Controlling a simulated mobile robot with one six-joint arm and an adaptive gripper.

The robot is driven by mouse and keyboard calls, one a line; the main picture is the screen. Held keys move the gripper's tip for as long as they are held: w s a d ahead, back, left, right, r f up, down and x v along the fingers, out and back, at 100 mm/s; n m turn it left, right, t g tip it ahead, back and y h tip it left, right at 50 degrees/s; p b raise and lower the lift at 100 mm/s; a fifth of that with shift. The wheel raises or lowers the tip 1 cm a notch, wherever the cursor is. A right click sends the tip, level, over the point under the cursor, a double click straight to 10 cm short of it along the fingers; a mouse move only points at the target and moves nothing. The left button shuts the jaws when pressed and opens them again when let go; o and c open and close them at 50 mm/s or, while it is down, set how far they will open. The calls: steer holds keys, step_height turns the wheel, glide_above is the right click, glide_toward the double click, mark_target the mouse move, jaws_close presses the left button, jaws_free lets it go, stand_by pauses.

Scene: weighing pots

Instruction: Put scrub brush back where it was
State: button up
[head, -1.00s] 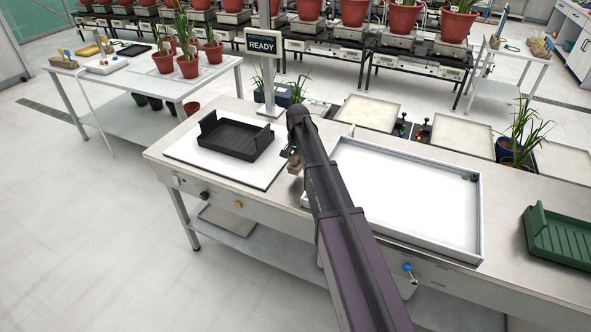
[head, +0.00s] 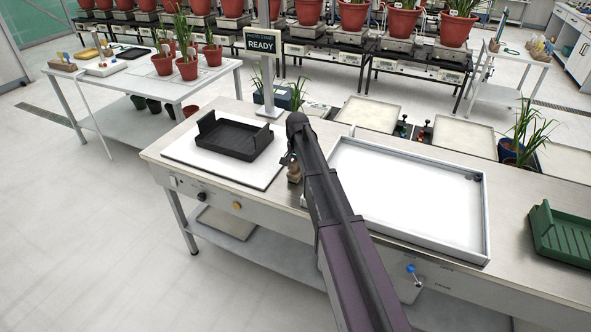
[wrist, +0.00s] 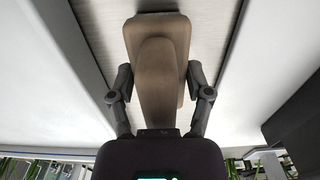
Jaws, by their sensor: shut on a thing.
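My gripper (wrist: 159,92) is shut on the scrub brush (wrist: 158,62), a brown wooden block with a raised narrower grip, one finger on each side of it. In the head view the brush (head: 294,174) shows as a small brown piece beside the end of my arm, which hides much of the gripper. It is over the bare bench strip between the white board at left and the white-rimmed tray at right. I cannot tell whether it touches the bench.
A black open tray (head: 234,139) stands on the white board (head: 180,152). The large white tray (head: 420,252) is right of my arm. A green rack (head: 562,236) sits at the far right. A READY display (head: 262,45) stands behind on a post (head: 269,92).

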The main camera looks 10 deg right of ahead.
steer(key=shift+f, duration=0.15)
steer(key=o, duration=1)
step_height(320, 180, up, 12)
steer(key=p, duration=1.2)
stand_by(0.5)
steer(key=shift+s, duration=0.4)
steer(key=s+n, duration=0.7)
steer(key=s, duration=2.1)
steer(key=shift+s+a, duration=0.25)
steer(key=shift+a, duration=0.1)
